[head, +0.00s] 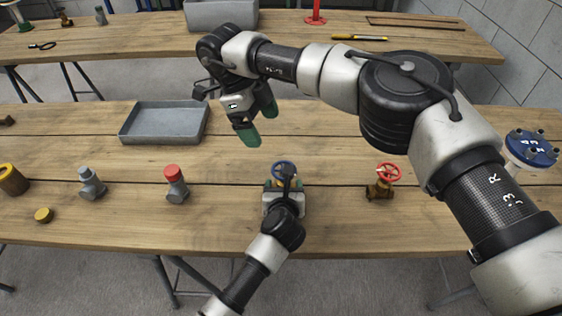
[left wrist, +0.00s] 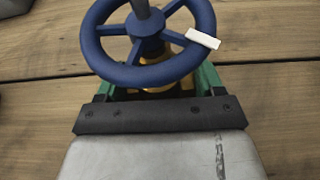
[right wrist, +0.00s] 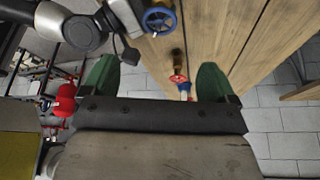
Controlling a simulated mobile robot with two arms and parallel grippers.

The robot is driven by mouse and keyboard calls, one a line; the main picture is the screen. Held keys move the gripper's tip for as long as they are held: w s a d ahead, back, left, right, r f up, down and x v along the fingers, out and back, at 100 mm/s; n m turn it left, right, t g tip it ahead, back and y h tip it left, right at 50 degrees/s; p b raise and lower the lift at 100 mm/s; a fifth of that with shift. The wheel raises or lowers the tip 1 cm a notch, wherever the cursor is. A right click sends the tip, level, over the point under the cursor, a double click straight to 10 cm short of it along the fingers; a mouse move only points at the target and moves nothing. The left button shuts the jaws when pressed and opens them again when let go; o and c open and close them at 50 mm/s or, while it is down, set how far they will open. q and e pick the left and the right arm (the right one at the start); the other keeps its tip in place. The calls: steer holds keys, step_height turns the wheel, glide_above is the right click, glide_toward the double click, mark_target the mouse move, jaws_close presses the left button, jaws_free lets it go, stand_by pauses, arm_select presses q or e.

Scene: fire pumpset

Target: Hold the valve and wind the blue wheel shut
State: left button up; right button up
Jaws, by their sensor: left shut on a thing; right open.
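The valve has a blue handwheel (head: 283,163) and stands on the near bench. In the left wrist view the blue wheel (left wrist: 98,48) has a white mark on its right rim, and part of the brass valve body (left wrist: 158,82) shows beneath it. My left gripper (left wrist: 157,82) is shut on the valve body below the wheel, with a green finger on each side. My right gripper (head: 257,124) is open and empty, raised above the bench behind and left of the valve. In the right wrist view the blue wheel (right wrist: 160,20) lies beyond the fingers, apart from them.
A red-wheeled brass valve (head: 382,183) stands to the right, a red-capped valve (head: 176,183) and a grey valve (head: 91,184) to the left. A grey tray (head: 165,138) is behind. A blue flange (head: 532,147) is at the far right, partly beside my right arm.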

mark_target(281, 167)
steer(key=x, duration=1.1)
steer(key=shift+d+f, duration=0.1)
steer(key=shift+f, duration=0.3)
steer(key=c, duration=0.9)
steer(key=shift+c, duration=0.2)
